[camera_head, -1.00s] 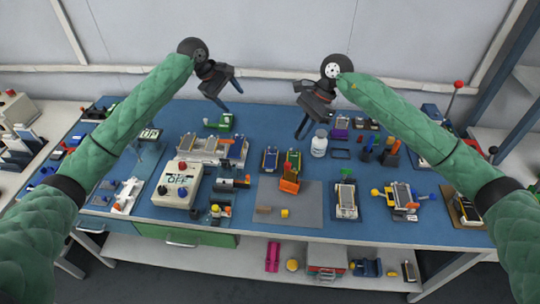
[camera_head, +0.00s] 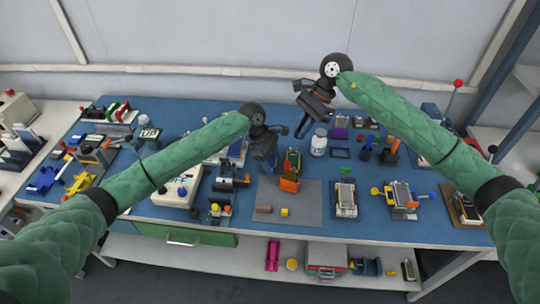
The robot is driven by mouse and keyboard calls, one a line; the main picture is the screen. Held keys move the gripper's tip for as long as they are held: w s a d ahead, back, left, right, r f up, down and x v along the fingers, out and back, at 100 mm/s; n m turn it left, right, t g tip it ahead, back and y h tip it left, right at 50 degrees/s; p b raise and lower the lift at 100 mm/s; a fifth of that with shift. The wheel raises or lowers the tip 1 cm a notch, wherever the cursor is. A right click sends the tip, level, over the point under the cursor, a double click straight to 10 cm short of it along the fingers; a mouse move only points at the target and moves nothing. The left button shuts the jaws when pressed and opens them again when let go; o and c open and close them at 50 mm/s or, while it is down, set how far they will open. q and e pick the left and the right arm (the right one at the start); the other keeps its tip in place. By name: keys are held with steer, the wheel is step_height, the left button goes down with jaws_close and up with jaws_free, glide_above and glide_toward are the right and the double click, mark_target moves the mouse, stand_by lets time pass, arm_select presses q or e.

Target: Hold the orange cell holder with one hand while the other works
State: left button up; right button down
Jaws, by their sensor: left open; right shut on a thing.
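The orange cell holder (camera_head: 289,185) stands upright on the grey mat near the table's middle. A green and dark piece (camera_head: 293,158) shows directly behind or in it; I cannot tell which. My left gripper (camera_head: 270,164) is open, just up and left of the holder. It appears close, but I cannot tell whether it touches. My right gripper (camera_head: 300,134) is shut, higher up and behind the holder, apart from it. What is between its fingers is too small to make out.
The grey mat (camera_head: 305,208) has a small tan block (camera_head: 264,209) and a yellow block (camera_head: 285,212) on it. A white jar (camera_head: 319,143) stands near my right gripper. Fixtures (camera_head: 346,197) crowd the right; a control box (camera_head: 177,187) is at left.

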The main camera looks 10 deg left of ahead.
mark_target(281, 179)
arm_select(q)
steer(key=x, duration=0.9)
steer(key=shift+a, duration=0.1)
steer(key=c, duration=1.1)
steer(key=o, duration=1.1)
